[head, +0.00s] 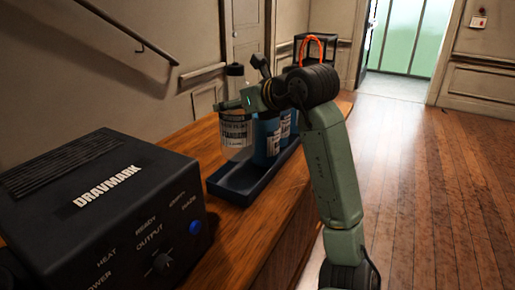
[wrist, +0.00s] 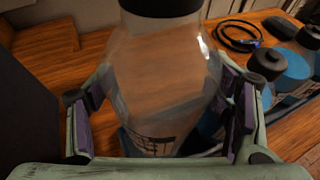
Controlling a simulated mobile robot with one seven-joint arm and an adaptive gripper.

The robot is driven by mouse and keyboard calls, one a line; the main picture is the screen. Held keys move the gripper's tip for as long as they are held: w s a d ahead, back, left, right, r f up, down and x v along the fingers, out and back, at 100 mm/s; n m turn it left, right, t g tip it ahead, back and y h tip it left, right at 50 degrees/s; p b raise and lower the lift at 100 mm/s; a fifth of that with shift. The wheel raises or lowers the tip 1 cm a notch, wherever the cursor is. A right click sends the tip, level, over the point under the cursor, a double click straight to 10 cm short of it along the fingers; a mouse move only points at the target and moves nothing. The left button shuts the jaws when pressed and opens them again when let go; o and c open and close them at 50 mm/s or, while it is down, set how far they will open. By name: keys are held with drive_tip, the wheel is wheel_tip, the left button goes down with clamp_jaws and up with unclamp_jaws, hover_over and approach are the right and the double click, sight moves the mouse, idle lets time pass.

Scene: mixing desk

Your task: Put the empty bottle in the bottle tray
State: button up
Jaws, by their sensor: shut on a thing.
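My gripper (head: 240,103) is shut on the empty bottle (head: 236,130), a clear bottle with a white label and a black cap. In the wrist view the fingers (wrist: 160,125) press on both sides of the clear bottle (wrist: 160,75), which looks upright. The dark blue bottle tray (head: 232,187) lies on the wooden desk. The held bottle appears over or just beside the tray's near left part; its base looks above the tray floor, but the exact gap is unclear. Blue-filled bottles (head: 266,142) stand in the tray, close to the held bottle's right.
A black DRAVMARK machine (head: 110,195) stands on the desk at the near left. A black frame with an orange loop (head: 313,42) is at the desk's far end. In the wrist view a dark cable (wrist: 232,42) lies behind the bottles. The tray's near end looks free.

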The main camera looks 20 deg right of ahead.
sight(239, 139)
wheel_tip(239, 139, down, 10)
drive_tip(key=shift+r+p, duration=0.1)
drive_tip(key=shift+p, duration=0.5)
drive_tip(key=shift+f, duration=0.2)
drive_tip(key=o, duration=1.2)
drive_tip(key=shift+r, duration=0.2)
drive_tip(key=b+v, duration=0.2)
drive_tip(key=v, duration=1)
drive_tip(key=shift+r+b, duration=0.15)
drive_tip(key=shift+b, duration=0.25)
